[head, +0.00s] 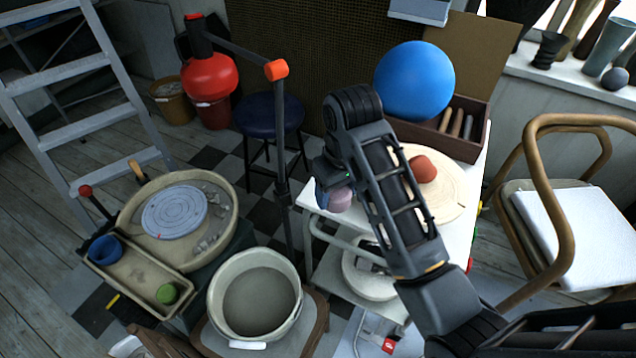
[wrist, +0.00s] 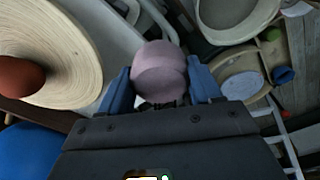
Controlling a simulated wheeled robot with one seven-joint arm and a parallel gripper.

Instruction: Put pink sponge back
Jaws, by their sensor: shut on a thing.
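The pink sponge (head: 341,199) is a small rounded, dull pink piece. My gripper (head: 331,188) is shut on it and holds it near the left edge of the white table. In the wrist view the sponge (wrist: 160,70) sits between the two blue fingers of my gripper (wrist: 160,84). A long tan tray (head: 135,269) at the lower left holds a green round piece (head: 167,293) and a blue cup (head: 106,250). My arm hides part of the white table.
The pottery wheel basin (head: 228,236) adjoins the tray. A wooden disc (head: 452,206) with a red-brown lump (head: 423,169), a box (head: 467,148) and a blue ball (head: 414,80) are right of my gripper.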

